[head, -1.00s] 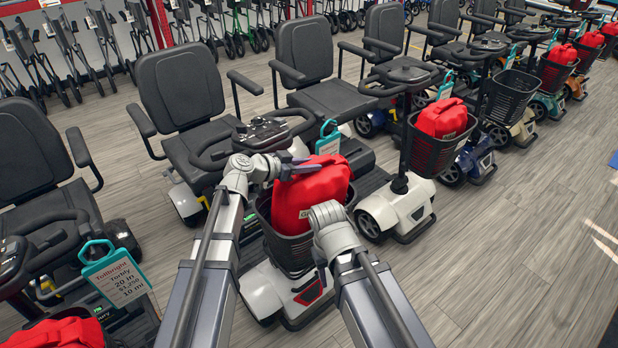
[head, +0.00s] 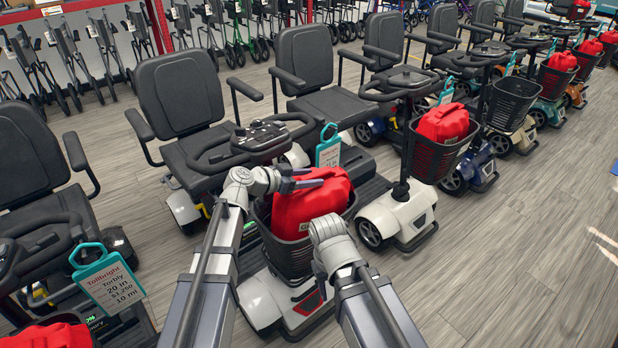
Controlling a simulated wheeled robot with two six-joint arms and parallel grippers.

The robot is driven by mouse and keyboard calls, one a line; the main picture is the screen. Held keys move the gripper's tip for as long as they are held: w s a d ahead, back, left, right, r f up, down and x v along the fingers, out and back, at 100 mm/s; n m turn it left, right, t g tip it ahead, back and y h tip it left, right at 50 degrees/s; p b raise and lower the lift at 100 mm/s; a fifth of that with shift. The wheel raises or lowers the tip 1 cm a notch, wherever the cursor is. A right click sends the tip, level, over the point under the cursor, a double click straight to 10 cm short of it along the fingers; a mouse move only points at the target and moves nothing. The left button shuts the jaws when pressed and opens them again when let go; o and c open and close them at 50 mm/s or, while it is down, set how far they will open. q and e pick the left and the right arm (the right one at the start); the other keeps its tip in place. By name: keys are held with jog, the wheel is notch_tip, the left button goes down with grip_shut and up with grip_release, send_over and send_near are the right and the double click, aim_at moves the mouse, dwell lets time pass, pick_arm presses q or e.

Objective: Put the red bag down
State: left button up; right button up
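The red bag (head: 312,207) sits in the black basket (head: 289,255) on the front of a white scooter, its upper part above the rim. My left gripper (head: 309,178) is at the bag's upper left side. Its two dark fingers look spread apart, one above the other, against the bag's top edge. I cannot tell whether they touch it. My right gripper (head: 327,228) is at the bag's near right side, by the basket rim. Its wrist hides its fingers, so its opening does not show. The bag's lower part is hidden by the basket.
Scooters stand in a row on both sides. The neighbouring basket (head: 437,156) holds another red bag (head: 443,123). A price tag (head: 110,283) hangs on the scooter at left; another red bag (head: 48,336) is below it. Open floor (head: 520,240) lies at right.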

pick_arm(q)
jog(key=shift+r, duration=0.25)
jog(key=p+v, duration=0.5)
jog(key=v, duration=0.7)
